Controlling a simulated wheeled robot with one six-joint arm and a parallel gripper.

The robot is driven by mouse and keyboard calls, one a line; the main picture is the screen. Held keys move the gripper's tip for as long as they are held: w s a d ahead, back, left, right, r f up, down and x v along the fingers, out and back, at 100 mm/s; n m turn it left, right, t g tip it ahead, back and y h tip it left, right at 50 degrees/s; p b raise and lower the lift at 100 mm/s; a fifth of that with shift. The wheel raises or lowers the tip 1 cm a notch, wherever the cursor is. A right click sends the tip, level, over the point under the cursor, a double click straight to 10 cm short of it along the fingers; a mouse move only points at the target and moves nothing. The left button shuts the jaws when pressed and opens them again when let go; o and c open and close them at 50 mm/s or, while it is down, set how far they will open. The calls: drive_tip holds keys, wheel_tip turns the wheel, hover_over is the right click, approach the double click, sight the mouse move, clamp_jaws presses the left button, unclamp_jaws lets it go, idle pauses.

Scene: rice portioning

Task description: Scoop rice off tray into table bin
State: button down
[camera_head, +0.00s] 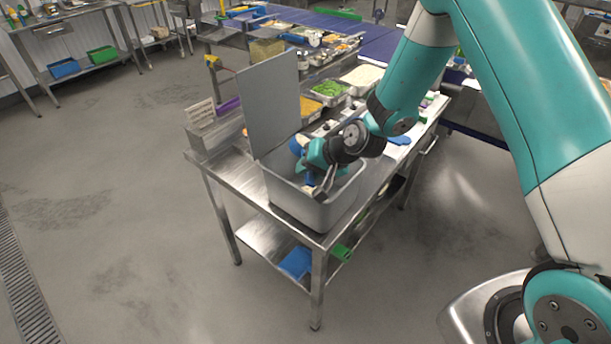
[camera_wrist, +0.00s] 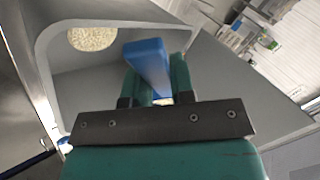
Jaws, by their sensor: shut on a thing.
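A grey bin (camera_head: 335,213) stands on the near corner of a steel table (camera_head: 225,172), its grey lid (camera_head: 268,105) raised upright. My gripper (camera_head: 312,158) is at the bin's open top, tilted down into it. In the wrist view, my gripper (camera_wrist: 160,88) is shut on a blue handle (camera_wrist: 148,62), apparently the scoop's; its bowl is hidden. A round patch of pale rice (camera_wrist: 93,38) shows inside the bin in the wrist view, to the left of the handle. A tray of white rice (camera_head: 362,76) sits farther back on the table.
A tray of green food (camera_head: 329,91) and other food trays line the table behind the bin. A small sign (camera_head: 201,110) stands left of the lid. Blue and green containers lie on the lower shelf (camera_head: 262,240). The floor to the left is clear.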

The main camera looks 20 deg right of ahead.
drive_tip(key=y+b, duration=0.1)
drive_tip(key=b, duration=0.1)
drive_tip(key=t+y+b, duration=0.1)
drive_tip(key=y+b, duration=0.1)
drive_tip(key=d+m+y+b, duration=0.1)
drive_tip(key=b, duration=0.2)
drive_tip(key=shift+s+r, duration=0.1)
drive_tip(key=shift+r, duration=0.15)
drive_tip(key=y+b, duration=0.1)
drive_tip(key=b, duration=0.2)
drive_tip(key=m+t+y+b, duration=0.1)
drive_tip(key=b, duration=0.2)
drive_tip(key=t+y+b, duration=0.1)
drive_tip(key=y+b, duration=0.1)
drive_tip(key=shift+d+r+m+b, duration=0.25)
drive_tip(key=shift+d+m+b, duration=0.05)
drive_tip(key=shift+d+b, duration=0.1)
drive_tip(key=b, duration=0.3)
drive_tip(key=shift+d, duration=0.1)
drive_tip(key=y+b, duration=0.1)
drive_tip(key=b, duration=0.5)
drive_tip(key=shift+s+t, duration=0.1)
drive_tip(key=shift+t, duration=0.2)
drive_tip(key=b, duration=0.7)
drive_tip(key=shift+w+d+m+y+b, duration=0.2)
drive_tip(key=shift+m+y+b, duration=0.1)
drive_tip(key=b, duration=0.3)
drive_tip(key=shift+s, duration=0.1)
